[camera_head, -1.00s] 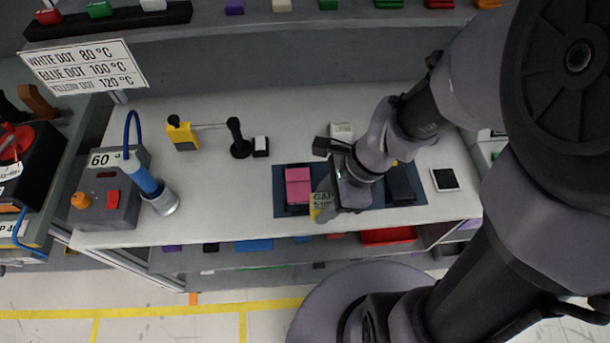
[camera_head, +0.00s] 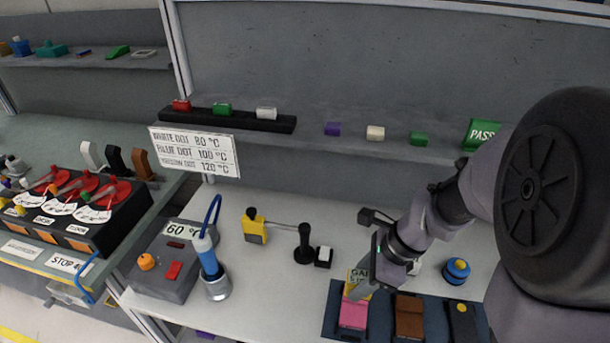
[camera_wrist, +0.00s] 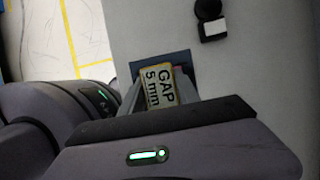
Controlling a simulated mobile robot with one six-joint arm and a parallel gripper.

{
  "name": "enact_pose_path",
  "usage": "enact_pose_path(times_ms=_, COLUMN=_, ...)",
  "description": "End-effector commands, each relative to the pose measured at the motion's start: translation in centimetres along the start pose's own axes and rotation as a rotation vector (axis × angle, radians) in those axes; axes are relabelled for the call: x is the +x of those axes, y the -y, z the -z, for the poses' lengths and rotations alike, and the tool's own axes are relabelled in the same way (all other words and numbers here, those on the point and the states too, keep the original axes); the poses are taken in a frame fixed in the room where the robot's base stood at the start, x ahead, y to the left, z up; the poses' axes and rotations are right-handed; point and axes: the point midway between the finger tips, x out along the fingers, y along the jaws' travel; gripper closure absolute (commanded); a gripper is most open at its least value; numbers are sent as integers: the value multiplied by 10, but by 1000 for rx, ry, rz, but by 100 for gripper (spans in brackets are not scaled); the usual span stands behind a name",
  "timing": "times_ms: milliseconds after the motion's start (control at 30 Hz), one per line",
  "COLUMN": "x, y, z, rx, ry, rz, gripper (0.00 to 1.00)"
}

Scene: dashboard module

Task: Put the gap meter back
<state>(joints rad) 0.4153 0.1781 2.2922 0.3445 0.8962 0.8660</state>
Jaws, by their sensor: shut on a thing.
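The gap meter (camera_head: 357,277) is a small yellow block with a label starting "GAP". In the wrist view the gap meter (camera_wrist: 158,87) shows "GAP 5 mm". My gripper (camera_head: 364,287) is shut on it and holds it at the dark blue mat (camera_head: 332,318), in front of the far end of the pink block (camera_head: 353,315). I cannot tell whether the gap meter touches the block or the mat. The fingertips are partly hidden by the gap meter.
A brown block (camera_head: 409,316) and a black block with a yellow dot (camera_head: 462,322) lie right of the pink one. A blue round object (camera_head: 457,270) stands behind them. A yellow tool (camera_head: 255,228) and a heater box (camera_head: 168,265) stand left.

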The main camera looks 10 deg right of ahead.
Motion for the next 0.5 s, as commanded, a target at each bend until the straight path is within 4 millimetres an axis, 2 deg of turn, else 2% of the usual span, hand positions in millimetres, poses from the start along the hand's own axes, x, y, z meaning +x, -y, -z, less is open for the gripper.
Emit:
enact_pose_path(times_ms=300, x=48, y=88, z=21, rx=9, ry=-1, rz=2, gripper=100)
enact_pose_path(times_ms=500, x=61, y=119, z=27, rx=8, ry=-1, rz=2, gripper=100)
